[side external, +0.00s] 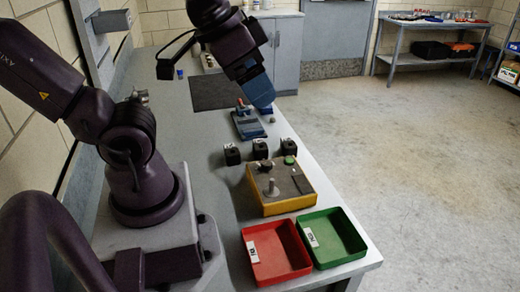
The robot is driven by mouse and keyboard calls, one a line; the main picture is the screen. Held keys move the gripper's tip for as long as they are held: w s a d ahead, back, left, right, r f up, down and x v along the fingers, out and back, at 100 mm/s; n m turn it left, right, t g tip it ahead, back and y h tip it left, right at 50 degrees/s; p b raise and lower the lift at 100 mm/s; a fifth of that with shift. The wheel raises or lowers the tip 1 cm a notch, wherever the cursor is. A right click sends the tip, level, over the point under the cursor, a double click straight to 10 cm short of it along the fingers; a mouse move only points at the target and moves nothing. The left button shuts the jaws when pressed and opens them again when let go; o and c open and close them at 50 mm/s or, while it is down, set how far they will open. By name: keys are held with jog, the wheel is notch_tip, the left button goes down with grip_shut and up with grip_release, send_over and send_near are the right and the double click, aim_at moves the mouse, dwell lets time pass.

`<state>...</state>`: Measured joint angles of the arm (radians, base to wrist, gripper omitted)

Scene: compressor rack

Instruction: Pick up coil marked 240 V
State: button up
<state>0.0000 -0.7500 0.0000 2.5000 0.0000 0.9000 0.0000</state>
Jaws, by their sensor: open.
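Three small black blocks that look like coils stand in a row on the grey bench: a left one (232,155), a middle one (260,150) and a right one (288,147). Their markings are too small to read, so I cannot tell which is 240 V. My gripper (262,106) points down above the bench, behind the row and close to a blue fixture (249,127). It is open, and I see nothing held in it. Its fingers are small and partly merge with the fixture in this view.
A yellow-sided box (289,206) with a metal post and a green button (290,160) stands in front of the coils. A red tray (275,253) and a green tray (332,238) lie at the bench's front end. A dark mat (213,92) lies farther back.

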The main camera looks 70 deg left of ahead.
jog(key=n+g+y, duration=0.5)
jog(key=n, duration=1.2)
send_near(260, 144)
jog(key=x, duration=0.9)
jog(key=shift+a+f, duration=0.1)
